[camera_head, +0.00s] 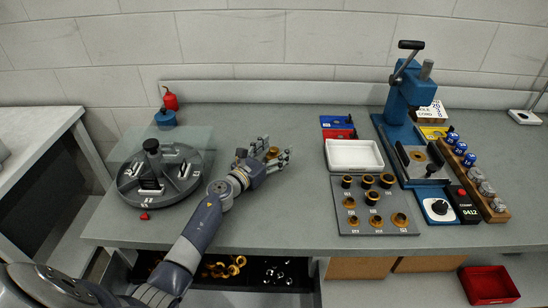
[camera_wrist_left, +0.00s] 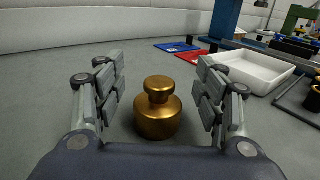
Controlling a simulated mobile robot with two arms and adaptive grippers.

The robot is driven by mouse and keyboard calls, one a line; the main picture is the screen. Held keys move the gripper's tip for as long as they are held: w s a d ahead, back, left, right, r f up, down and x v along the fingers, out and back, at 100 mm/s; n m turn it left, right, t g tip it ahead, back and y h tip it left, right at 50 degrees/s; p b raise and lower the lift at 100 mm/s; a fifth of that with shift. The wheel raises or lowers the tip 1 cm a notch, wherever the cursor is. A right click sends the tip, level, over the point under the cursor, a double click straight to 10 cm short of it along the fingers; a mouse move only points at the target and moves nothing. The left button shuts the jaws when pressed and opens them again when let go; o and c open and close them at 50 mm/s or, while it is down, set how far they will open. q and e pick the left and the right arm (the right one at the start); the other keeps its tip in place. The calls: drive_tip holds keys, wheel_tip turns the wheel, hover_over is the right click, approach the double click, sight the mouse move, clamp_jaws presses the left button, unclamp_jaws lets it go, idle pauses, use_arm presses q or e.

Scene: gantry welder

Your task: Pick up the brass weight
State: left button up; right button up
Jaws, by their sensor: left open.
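The brass weight (camera_wrist_left: 158,110) is a squat golden cylinder with a narrow neck and a knob on top. It stands upright on the grey bench, between the open fingers of my left gripper (camera_wrist_left: 160,105) in the left wrist view. A gap of bench shows between the weight and the fingers on each side. In the head view my left gripper (camera_head: 276,158) reaches in from the left over the middle of the bench, and the weight (camera_head: 272,153) is partly hidden by its fingers. My right gripper is not in view.
A round dark fixture (camera_head: 165,199) stands left of my arm. To the right are a white tray (camera_head: 354,168), a grey plate (camera_head: 347,222) with several brass parts, and a blue lever press (camera_head: 407,100). Bare bench lies around the weight.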

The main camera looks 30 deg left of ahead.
sight(274, 148)
use_arm(q)
clamp_jaws()
drive_tip(key=shift+r, duration=0.3)
drive_tip(key=shift+r+p, duration=0.4)
drive_tip(key=shift+r, duration=0.2)
wheel_tip(274, 148, up, 3)
drive_tip(key=shift+a+f+p, duration=0.1)
drive_tip(key=shift+p, duration=0.7)
drive_tip(key=s, duration=0.5)
drive_tip(key=s+d, duration=0.1)
drive_tip(key=s, duration=0.3)
drive_tip(key=s+d+p, duration=0.1)
drive_tip(key=s, duration=0.4)
drive_tip(key=shift+s+r, duration=0.2)
drive_tip(key=shift+s, duration=0.1)
drive_tip(key=shift+s+r, duration=0.15)
drive_tip(key=shift+s, duration=0.5)
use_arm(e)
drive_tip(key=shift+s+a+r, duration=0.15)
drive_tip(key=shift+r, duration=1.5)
